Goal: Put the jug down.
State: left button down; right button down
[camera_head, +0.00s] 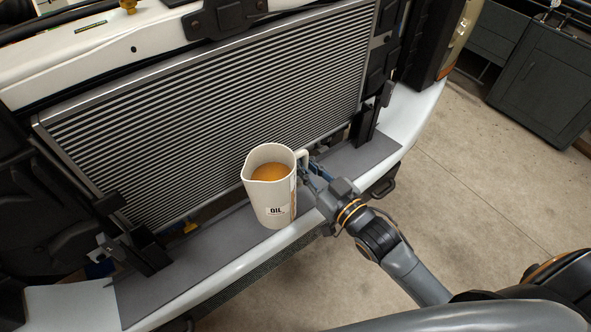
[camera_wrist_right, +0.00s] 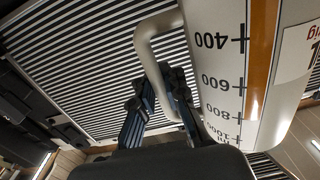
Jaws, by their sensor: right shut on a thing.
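The jug (camera_head: 268,200) is off-white, with a pouring lip, an "OIL" label and amber liquid inside. It looks upright in the head view, over the grey shelf strip (camera_head: 208,250) in front of the radiator; I cannot tell whether its base touches the strip. My right gripper (camera_head: 308,170) is shut on the jug's handle, on the right side of the jug. In the right wrist view the jug (camera_wrist_right: 285,60) fills the right side with its printed scale, and the gripper (camera_wrist_right: 160,92) fingers close around the handle. My left gripper is not in view.
The radiator (camera_head: 230,100) with its fins stands just behind the jug. Black brackets (camera_head: 140,248) stand at the left end of the strip, and another (camera_head: 368,122) at the right. The strip is bare on both sides of the jug. A dark cabinet (camera_head: 545,85) stands far right.

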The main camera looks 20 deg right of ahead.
jog(key=w+d+f, duration=0.1)
jog(key=w+f, duration=0.6)
jog(key=f, duration=0.2)
jog(key=shift+w+f+b, duration=0.25)
jog(key=shift+f+b, duration=0.1)
jog(key=shift+b, duration=0.05)
jog(key=c, duration=1.8)
grip_release()
jog(key=shift+f, duration=0.3)
jog(key=shift+c, duration=0.2)
jog(key=o, duration=0.4)
jog(key=shift+s, duration=0.1)
jog(key=shift+o, duration=0.3)
jog(key=shift+s+r, duration=0.1)
jog(key=v, duration=1.2)
